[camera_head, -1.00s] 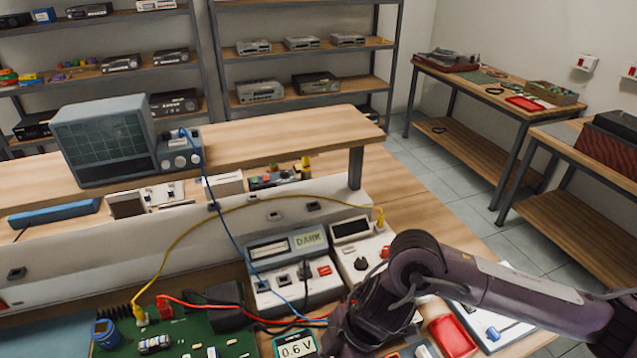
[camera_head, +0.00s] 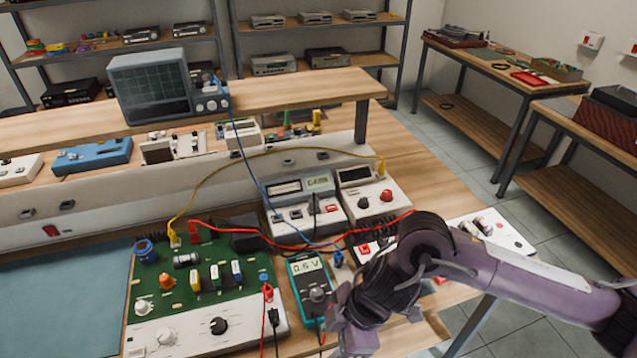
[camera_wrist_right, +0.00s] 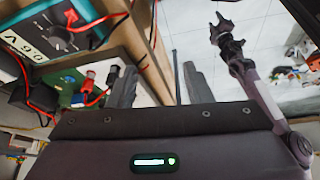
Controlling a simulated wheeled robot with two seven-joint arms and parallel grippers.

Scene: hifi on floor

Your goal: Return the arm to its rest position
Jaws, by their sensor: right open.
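My right arm comes in from the right in the head view. Its gripper (camera_head: 348,325) is at the bottom, just right of the teal multimeter (camera_head: 311,290). In the right wrist view the two dark fingers stand apart with nothing between them, so the gripper (camera_wrist_right: 155,85) is open and empty. The multimeter (camera_wrist_right: 62,35) shows upside down at the upper left there. A second purple arm (camera_wrist_right: 250,80) stands at the right of that view, probably my left arm. My left gripper is absent from the head view.
A green circuit board (camera_head: 200,270) lies left of the multimeter, with red leads (camera_head: 330,243) across the bench. Two meter boxes (camera_head: 305,205) (camera_head: 372,200) stand behind. The oscilloscope (camera_head: 152,85) is on the raised shelf. Open floor (camera_head: 515,220) lies right of the bench.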

